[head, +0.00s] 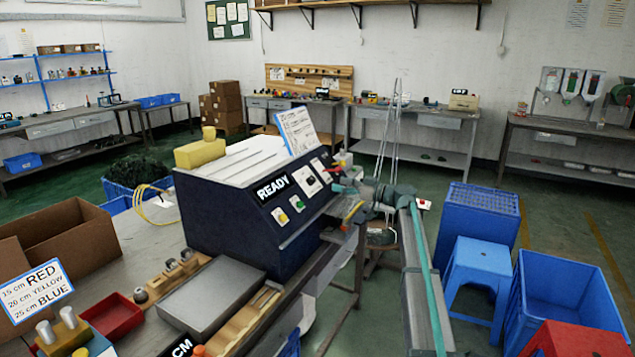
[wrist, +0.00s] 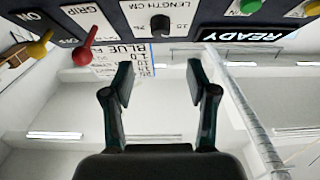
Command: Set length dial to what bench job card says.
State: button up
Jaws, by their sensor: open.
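The length dial is a black knob on a white plate marked LENGTH CM, on the machine's sloping front, and it shows upside down in the wrist view (wrist: 160,26). It is small in the head view (head: 312,181), and its setting is too small to read. A white card (head: 37,290) at the lower left reads 15 cm RED, 20 cm YELLOW, 25 cm BLUE. Another blue-edged card (head: 298,131) stands on the machine; its writing is unreadable there, though BLUE shows in the wrist view (wrist: 120,62). My gripper (wrist: 157,84) is open and empty, apart from the dial.
Beside the dial are a red lever (wrist: 84,48) marked GRIP, a yellow lever (wrist: 40,46), a READY display (wrist: 250,34) and a green button (wrist: 250,6). A grey metal box (head: 210,295) lies before the machine. Blue crates (head: 565,300) stand at the right.

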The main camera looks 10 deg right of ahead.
aim_at(314, 179)
jog(key=p+x, duration=0.2)
jog(key=x, duration=0.8)
jog(key=shift+w+a+f, duration=0.1)
jog(key=shift+a, duration=0.05)
jog(key=shift+c, duration=0.2)
grip_shut()
